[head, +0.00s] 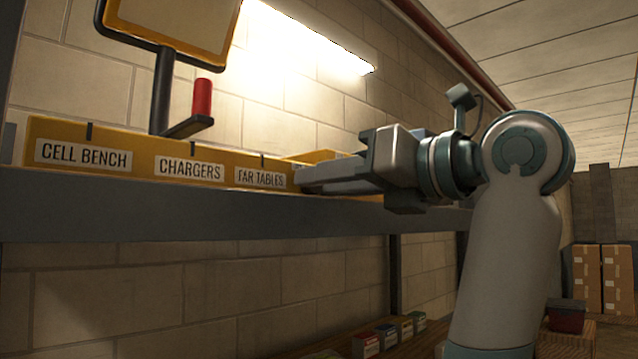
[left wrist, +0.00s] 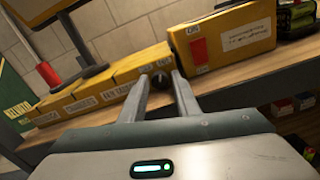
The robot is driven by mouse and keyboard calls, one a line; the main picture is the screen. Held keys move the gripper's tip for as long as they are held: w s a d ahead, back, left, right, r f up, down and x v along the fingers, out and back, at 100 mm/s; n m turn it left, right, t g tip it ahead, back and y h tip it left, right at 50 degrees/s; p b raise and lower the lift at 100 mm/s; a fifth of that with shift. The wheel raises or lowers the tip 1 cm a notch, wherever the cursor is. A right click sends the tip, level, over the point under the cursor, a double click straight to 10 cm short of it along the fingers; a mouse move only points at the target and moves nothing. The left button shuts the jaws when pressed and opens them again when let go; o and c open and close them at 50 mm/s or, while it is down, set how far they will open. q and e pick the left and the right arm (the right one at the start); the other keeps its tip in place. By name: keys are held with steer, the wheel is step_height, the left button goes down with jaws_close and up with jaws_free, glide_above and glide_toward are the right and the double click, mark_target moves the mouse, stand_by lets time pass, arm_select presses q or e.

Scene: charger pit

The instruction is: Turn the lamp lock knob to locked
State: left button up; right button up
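A small dark round knob (left wrist: 160,80) shows in the left wrist view, between my left gripper's fingertips, in front of the yellow boxes. I cannot read its setting, and my gripper hides it in the head view. My left gripper (left wrist: 159,78) has its two fingers apart, one on each side of the knob; I cannot tell whether they touch it. In the head view the left gripper (head: 308,180) reaches leftward along the shelf, beside the box labelled FAR TABLES. A yellow-framed panel (head: 180,22) stands on a dark post. My right gripper is not in view.
Yellow boxes labelled CELL BENCH (head: 84,155), CHARGERS (head: 190,170) and FAR TABLES (head: 260,179) line the shelf (head: 200,215). A red handle (head: 202,97) stands upright near the post. A larger yellow box (left wrist: 235,42) with a red patch stands right of my fingers.

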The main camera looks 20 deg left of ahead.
arm_select(q)
steer(key=shift+d, duration=0.1)
jaws_close()
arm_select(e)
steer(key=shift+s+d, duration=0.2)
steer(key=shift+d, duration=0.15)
arm_select(q)
steer(key=shift+n, duration=0.3)
steer(key=shift+s+n, duration=0.1)
steer(key=shift+n, duration=1.7)
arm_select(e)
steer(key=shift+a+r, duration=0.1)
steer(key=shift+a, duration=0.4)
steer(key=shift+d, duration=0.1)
arm_select(q)
jaws_free()
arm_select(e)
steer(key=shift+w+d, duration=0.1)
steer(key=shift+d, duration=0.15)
